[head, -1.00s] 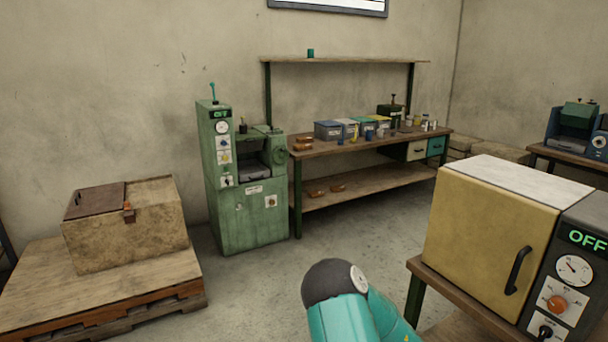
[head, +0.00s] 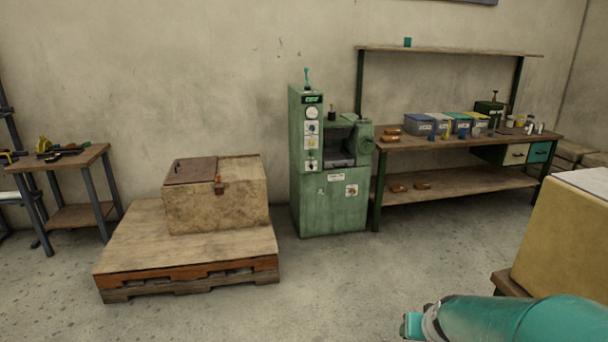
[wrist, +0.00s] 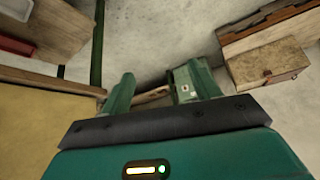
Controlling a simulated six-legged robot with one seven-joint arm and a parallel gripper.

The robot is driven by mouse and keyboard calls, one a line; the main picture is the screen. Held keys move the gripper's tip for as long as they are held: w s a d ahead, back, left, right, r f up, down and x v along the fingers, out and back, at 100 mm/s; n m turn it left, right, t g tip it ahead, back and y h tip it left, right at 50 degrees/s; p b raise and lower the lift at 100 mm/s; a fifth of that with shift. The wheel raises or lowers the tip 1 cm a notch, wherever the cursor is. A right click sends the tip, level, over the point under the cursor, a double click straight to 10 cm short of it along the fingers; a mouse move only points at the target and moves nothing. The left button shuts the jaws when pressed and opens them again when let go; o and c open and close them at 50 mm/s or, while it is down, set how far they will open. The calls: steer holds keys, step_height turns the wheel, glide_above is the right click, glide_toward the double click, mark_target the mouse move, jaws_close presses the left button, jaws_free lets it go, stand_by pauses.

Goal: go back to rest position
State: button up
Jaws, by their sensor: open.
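My gripper shows in the wrist view (wrist: 155,88), with two green fingers spread apart and nothing between them. Beyond the fingers lie the floor and, farther off, the green machine (wrist: 195,78). The gripper's fingers cannot be made out in the head view.
The green machine (head: 330,190) stands against the wall. Left of it is a wooden box (head: 215,205) on a pallet (head: 140,245). A workbench (head: 450,143) with bins is at the right, a small tool table (head: 75,165) at the far left. The middle floor is clear.

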steer(key=s+a+r+n+y, duration=0.1)
steer(key=s+a+r+n, duration=0.1)
steer(key=s+a+r, duration=1.1)
steer(key=shift+s+n+g, duration=0.4)
steer(key=shift+s, duration=0.55)
